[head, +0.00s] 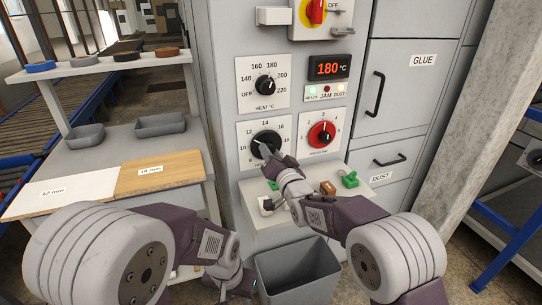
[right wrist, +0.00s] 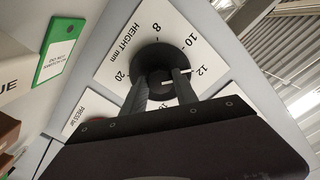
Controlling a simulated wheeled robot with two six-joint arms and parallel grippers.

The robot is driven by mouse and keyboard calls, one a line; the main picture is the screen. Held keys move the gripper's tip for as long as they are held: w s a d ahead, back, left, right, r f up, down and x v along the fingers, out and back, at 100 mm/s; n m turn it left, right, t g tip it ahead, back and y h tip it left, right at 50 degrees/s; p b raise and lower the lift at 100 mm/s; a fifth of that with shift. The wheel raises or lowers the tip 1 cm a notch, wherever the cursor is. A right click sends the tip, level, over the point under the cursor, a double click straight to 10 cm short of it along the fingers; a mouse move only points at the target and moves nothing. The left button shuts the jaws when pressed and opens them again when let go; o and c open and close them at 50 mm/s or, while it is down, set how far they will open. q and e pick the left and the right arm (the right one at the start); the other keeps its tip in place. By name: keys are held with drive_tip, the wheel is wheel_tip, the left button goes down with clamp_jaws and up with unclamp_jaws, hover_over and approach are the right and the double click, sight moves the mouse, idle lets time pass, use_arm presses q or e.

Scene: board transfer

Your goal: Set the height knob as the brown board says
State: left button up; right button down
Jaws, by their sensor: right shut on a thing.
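The black height knob (head: 266,143) is on a white dial plate on the grey machine front; it also shows in the right wrist view (right wrist: 152,58). My right gripper (head: 273,158) is shut on the knob, one finger on each side. In the right wrist view a short white line shows between the fingers, toward the 12 side; its exact reading is unclear. The lower dial numbers are hidden by the gripper. The brown board (head: 160,173), labelled 18 mm, lies on the left table. My left gripper (head: 238,284) is low, beside the grey bin; its fingers are unclear.
A white board (head: 60,192) labelled 12 mm lies beside the brown one. A heat knob (head: 265,86) is above and a red knob (head: 321,134) is right of the height knob. A grey bin (head: 300,270) stands below. Green pieces and a brown block (head: 327,188) sit on the ledge.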

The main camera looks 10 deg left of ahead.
drive_tip(key=m+b, duration=0.2)
drive_tip(key=m, duration=1.7)
drive_tip(key=shift+m, duration=0.4)
drive_tip(key=c, duration=0.9)
unclamp_jaws()
drive_tip(key=shift+r, duration=0.1)
drive_tip(key=shift+c, duration=0.2)
drive_tip(key=v, duration=0.9)
drive_tip(key=shift+p, duration=0.3)
